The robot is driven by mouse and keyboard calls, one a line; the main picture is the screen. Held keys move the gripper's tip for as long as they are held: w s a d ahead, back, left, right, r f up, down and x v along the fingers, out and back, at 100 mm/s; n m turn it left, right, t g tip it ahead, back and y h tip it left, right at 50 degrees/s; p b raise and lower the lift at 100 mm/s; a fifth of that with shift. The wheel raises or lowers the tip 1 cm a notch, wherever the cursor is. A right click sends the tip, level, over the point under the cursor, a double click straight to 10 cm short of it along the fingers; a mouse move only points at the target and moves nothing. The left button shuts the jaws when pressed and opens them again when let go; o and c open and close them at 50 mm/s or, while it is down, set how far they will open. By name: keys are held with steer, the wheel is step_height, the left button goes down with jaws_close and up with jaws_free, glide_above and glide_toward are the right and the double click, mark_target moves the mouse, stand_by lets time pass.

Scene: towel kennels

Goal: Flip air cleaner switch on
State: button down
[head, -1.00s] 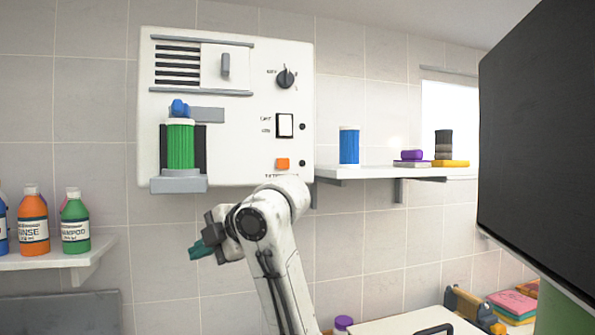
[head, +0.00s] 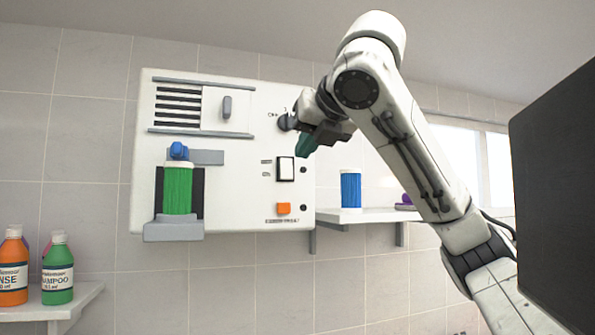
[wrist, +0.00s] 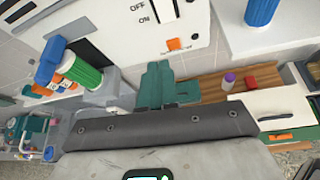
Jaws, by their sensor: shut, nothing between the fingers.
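The air cleaner (head: 240,205) is a white wall box with a vent, a dark knob (head: 286,122) and a green filter cylinder (head: 178,190). Its white rocker switch (head: 285,170) in a dark frame is on the right side; which way it is tipped I cannot tell. In the wrist view, the switch (wrist: 164,9) is cut by the top edge, with OFF and ON printed beside it. My gripper (head: 303,148) is shut and empty, its green fingers above and right of the switch in the head view. The closed fingers (wrist: 157,86) also show in the wrist view.
An orange button (head: 283,208) is below the switch. A shelf (head: 345,217) with a blue cylinder (head: 351,190) is right of the box. A shelf with bottles (head: 57,270) is at the left. A large dark panel (head: 555,180) fills the right edge.

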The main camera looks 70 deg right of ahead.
mark_target(287, 177)
steer(key=shift+s+a+r+n+g+h, duration=0.2)
steer(key=shift+s+r+n+g+h, duration=0.2)
steer(key=shift+s+r, duration=0.4)
steer(key=shift+w, duration=0.1)
steer(key=p+x, duration=0.1)
steer(key=x, duration=0.3)
steer(key=p+x, duration=0.2)
steer(key=x, duration=0.3)
steer(key=r+p+x, duration=0.1)
steer(key=x, duration=0.3)
steer(key=shift+w+d+f+p, duration=0.15)
steer(key=shift+w+d+p, duration=0.05)
steer(key=shift+d+p, duration=0.15)
steer(key=shift+w+d, duration=0.1)
steer(key=shift+d, duration=0.05)
steer(key=shift+f, duration=0.1)
